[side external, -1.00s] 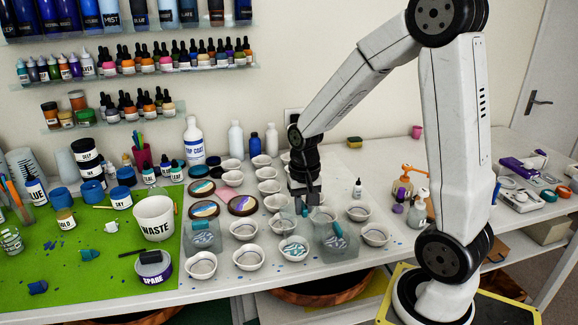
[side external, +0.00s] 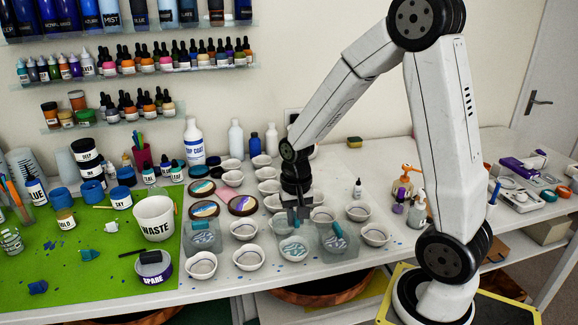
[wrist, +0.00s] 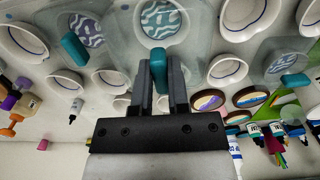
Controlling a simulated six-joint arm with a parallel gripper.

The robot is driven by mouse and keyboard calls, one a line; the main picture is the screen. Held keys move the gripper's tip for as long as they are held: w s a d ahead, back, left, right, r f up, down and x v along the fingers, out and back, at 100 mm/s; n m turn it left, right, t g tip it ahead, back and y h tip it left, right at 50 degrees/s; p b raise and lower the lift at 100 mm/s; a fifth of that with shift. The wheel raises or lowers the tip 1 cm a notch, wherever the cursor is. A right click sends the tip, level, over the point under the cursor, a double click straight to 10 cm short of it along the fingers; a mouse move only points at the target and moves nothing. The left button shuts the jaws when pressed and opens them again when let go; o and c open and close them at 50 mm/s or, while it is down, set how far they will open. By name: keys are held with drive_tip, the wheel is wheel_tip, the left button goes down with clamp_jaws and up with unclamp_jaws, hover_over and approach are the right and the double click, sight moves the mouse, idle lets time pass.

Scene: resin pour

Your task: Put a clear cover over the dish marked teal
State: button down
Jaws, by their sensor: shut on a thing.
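My gripper (side external: 300,221) is shut on the teal handle (wrist: 158,60) of a clear cover (wrist: 122,45). In the wrist view this cover reaches over a pale dish with a wavy blue pattern (wrist: 162,20). The same patterned dish (side external: 293,249) is just below and in front of my gripper in the side view. I cannot tell whether the cover's rim touches the table. Two other patterned dishes, left (side external: 204,239) and right (side external: 336,243), stand under clear covers with teal handles, left (side external: 202,225) and right (side external: 337,229). The patterns are too small to identify surely.
Empty white bowls (side external: 249,257) stand close around the patterned dishes. Coasters (side external: 242,205) and a green mat (side external: 100,280) with a waste cup (side external: 154,217) lie to the left. A small dropper bottle (side external: 358,188) stands behind right. The table's front edge is close.

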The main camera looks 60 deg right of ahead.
drive_tip(key=shift+f, duration=2.6)
drive_tip(key=shift+f, duration=0.2)
drive_tip(key=c, duration=0.5)
unclamp_jaws()
drive_tip(key=shift+c, duration=0.2)
drive_tip(key=shift+r, duration=0.2)
drive_tip(key=shift+r, duration=3.75)
